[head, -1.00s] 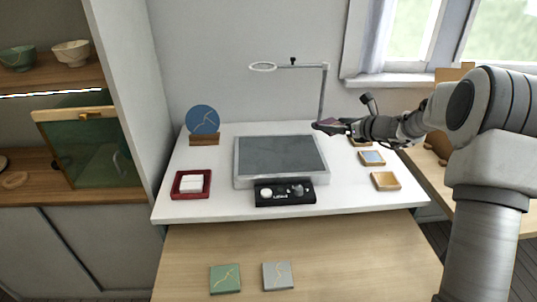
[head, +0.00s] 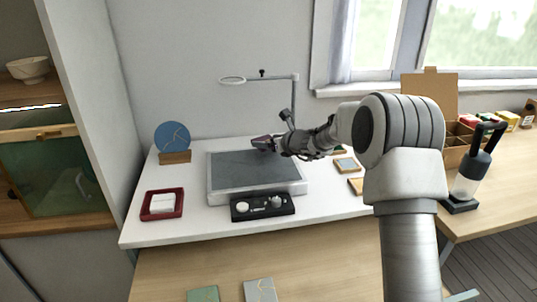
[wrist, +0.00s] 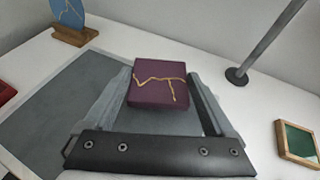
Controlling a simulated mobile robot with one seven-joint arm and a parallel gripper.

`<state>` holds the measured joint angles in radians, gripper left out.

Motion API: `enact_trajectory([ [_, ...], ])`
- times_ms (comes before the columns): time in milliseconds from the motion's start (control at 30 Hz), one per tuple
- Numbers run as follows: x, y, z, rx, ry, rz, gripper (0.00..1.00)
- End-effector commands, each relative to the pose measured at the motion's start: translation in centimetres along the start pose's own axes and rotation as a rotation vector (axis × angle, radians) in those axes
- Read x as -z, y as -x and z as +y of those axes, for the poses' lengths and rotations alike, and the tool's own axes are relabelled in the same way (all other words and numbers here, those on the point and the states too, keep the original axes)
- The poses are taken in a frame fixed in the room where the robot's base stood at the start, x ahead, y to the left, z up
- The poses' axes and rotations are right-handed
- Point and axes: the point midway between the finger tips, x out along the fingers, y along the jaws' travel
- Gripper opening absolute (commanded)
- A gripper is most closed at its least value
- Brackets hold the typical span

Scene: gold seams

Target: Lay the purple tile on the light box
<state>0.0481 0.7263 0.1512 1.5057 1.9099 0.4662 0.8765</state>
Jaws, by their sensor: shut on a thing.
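The purple tile (wrist: 159,84) with a gold seam is held between the two fingers of my gripper (wrist: 168,100) in the wrist view. In the head view my gripper (head: 266,142) is over the back right part of the light box (head: 232,192), a grey panel with a pale frame. The light box (wrist: 62,105) also shows below and left of the tile in the wrist view. The tile is only a small dark patch in the head view, and I cannot tell its height above the panel.
A black control unit (head: 262,206) stands at the light box's front edge. A red tray (head: 162,204) with a white block is at left. A blue disc (head: 172,137) on a wooden stand is behind. A lamp post (head: 296,100) rises at the back right, near my arm.

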Motion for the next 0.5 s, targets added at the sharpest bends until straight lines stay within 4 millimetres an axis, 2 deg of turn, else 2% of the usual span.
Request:
enact_trajectory([
  [200, 3.2, -1.3, 0.0, 0.000, -0.002, 0.001, 0.25],
  [500, 3.3, -1.3, -0.1, 0.000, 0.001, 0.000, 0.25],
])
